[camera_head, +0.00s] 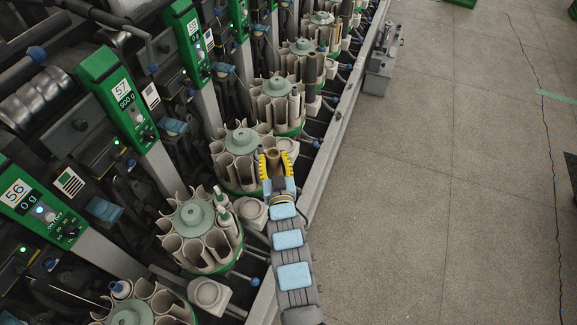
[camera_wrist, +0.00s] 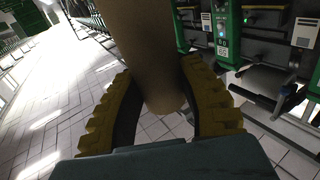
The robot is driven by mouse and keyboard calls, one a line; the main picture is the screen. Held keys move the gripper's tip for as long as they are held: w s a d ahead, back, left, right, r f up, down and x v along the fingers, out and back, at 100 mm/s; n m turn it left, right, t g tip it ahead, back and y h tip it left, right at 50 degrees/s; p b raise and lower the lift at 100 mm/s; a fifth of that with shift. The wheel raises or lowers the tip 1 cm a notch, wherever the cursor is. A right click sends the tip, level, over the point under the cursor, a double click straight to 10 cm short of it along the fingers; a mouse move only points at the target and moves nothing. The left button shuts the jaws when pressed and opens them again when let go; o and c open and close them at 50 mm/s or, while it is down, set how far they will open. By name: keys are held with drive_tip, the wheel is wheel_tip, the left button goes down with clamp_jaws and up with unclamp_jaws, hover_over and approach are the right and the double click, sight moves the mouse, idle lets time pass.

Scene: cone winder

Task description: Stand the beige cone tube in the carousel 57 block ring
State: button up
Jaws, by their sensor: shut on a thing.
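My gripper (camera_head: 276,162) is shut on the beige cone tube (camera_head: 273,157), its yellow ridged fingers on either side. In the wrist view the tan tube (camera_wrist: 148,50) stands between the two fingers (camera_wrist: 160,108), its lower end just past them. The green sign reading 57 (camera_head: 122,95) tops a post that slants down toward a carousel (camera_head: 195,215) with a ring of beige blocks and a grey-green hub. Another carousel (camera_head: 240,143) lies just left of my gripper. I cannot tell for certain which carousel belongs to 57. Whether the tube touches a ring is not clear.
A round grey pad (camera_head: 251,211) is left of my arm. More carousels (camera_head: 278,88) run up the row. A metal rail (camera_head: 330,130) borders the machine; the floor (camera_head: 440,170) right of it is open.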

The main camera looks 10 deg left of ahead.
drive_tip(key=a+f+n+g+y+b, duration=0.2)
drive_tip(key=a+f+y+b, duration=0.2)
drive_tip(key=a+f+b, duration=0.5)
drive_tip(key=shift+s+a+f+n+b, duration=0.15)
drive_tip(key=shift+s+f+n+b, duration=0.4)
drive_tip(key=shift+b, duration=0.65)
drive_tip(key=shift+w+b, duration=0.1)
drive_tip(key=shift+b, duration=0.3)
idle(0.5)
drive_tip(key=shift+f+b, duration=1.85)
drive_tip(key=shift+f, duration=0.25)
idle(0.4)
drive_tip(key=o, duration=1.1)
drive_tip(key=shift+c, duration=0.2)
